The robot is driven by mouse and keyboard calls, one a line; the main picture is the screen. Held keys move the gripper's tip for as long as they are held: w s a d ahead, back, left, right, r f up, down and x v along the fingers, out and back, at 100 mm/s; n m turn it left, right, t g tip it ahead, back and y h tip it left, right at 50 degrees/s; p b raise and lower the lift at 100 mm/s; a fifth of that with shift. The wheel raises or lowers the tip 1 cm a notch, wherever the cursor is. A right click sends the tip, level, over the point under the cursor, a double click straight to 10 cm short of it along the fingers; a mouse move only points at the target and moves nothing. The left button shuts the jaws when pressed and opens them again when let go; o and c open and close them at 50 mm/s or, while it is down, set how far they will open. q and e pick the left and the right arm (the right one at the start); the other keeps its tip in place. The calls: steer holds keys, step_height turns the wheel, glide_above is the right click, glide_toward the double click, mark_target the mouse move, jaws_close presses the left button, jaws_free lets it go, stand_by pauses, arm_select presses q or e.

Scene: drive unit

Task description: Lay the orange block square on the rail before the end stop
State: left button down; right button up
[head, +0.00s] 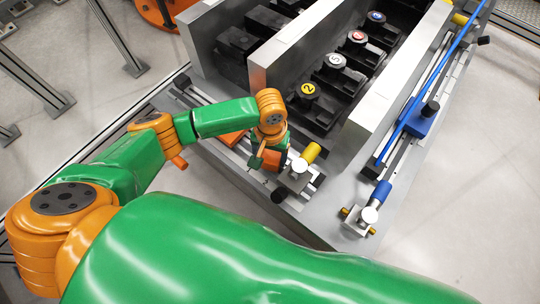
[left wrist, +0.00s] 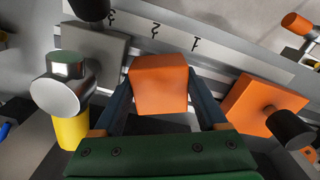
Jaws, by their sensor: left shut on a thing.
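My left gripper (head: 268,158) is shut on the orange block (left wrist: 160,84), which sits between its two dark fingers in the left wrist view. In the head view the block (head: 271,160) is partly hidden by the gripper. The grey end stop (left wrist: 98,50), with a chrome knob and yellow cylinder, is left of the block in the wrist view; it also shows in the head view (head: 298,168). The rail (left wrist: 225,62) runs behind the block; I cannot tell whether they touch. My right gripper is not in view.
A larger orange carriage (left wrist: 262,106) with a black knob is right of the block in the wrist view; it also shows beside my gripper in the head view (head: 232,138). A grey wall (head: 290,45) stands behind. A second rail with a blue carriage (head: 420,120) lies at right.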

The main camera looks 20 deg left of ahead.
arm_select(q)
steer(key=shift+f, duration=0.5)
stand_by(0.4)
jaws_free()
